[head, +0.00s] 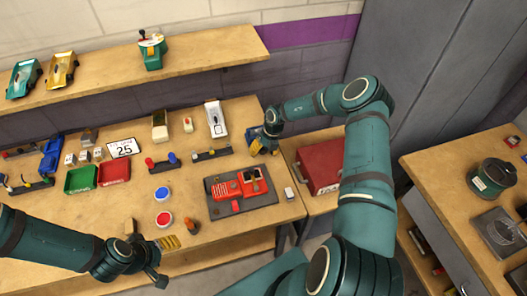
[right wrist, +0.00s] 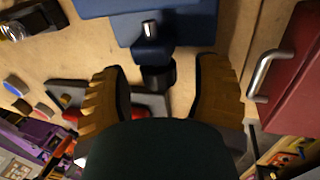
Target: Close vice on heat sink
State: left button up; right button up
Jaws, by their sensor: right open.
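The blue vice (head: 257,141) stands at the right end of the workbench, partly hidden by my right gripper (head: 271,129). In the right wrist view its blue body (right wrist: 185,28) fills the top, with a small shiny metal piece (right wrist: 150,28) on it. I cannot tell whether that piece is the heat sink. A dark round end (right wrist: 157,78) of the vice points toward my right gripper (right wrist: 160,95). The open ribbed fingers are on either side of this end, with gaps. My left gripper (head: 149,235) is over the bench's front edge, its tan fingers apart and nothing visible between them.
A red toolbox (head: 322,166) with a metal handle is close beside the right gripper. A dark tray (head: 222,207) with red parts lies in front of the vice.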

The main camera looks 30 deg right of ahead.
jog(key=v, duration=1.2)
dwell(0.3)
